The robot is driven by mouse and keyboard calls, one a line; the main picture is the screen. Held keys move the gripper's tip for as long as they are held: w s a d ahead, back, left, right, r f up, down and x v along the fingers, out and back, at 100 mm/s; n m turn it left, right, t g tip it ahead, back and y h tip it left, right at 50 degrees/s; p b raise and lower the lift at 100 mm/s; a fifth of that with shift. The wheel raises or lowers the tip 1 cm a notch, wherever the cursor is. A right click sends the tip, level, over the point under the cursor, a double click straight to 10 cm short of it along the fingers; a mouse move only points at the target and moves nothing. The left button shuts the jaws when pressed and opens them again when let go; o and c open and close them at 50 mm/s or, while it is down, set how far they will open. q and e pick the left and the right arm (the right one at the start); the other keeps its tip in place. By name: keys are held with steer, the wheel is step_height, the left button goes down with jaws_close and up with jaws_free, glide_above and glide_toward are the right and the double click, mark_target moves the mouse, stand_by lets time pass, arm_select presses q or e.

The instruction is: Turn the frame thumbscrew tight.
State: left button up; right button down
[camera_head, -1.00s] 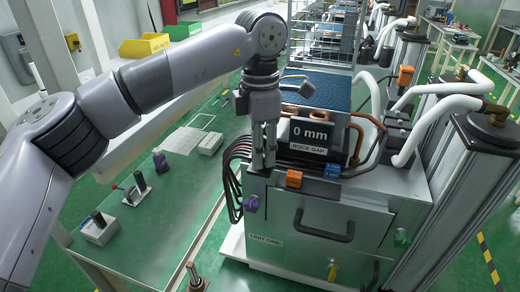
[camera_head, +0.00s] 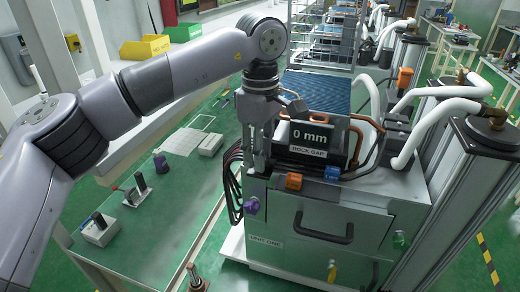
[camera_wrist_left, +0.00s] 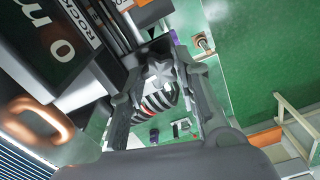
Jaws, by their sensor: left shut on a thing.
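My left gripper (camera_head: 261,172) points down at the left top edge of the metal unit (camera_head: 320,205), beside the display box reading "0 mm" (camera_head: 309,136) over a "ROCK GAP" label. In the left wrist view its fingers (camera_wrist_left: 158,82) are closed about a grey star-shaped knob (camera_wrist_left: 160,73), which looks like the frame thumbscrew. The gripper hides this knob in the head view. How tight it is cannot be told. My right gripper is not in view.
An orange block (camera_head: 293,181) and a blue block (camera_head: 332,172) sit on the unit's front top edge. A green-topped bench (camera_head: 165,220) stands left.

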arm_select(q)
steer(key=shift+r+m, duration=0.1)
steer(key=shift+m, duration=0.6)
steer(key=o, duration=0.9)
step_height(320, 180, up, 12)
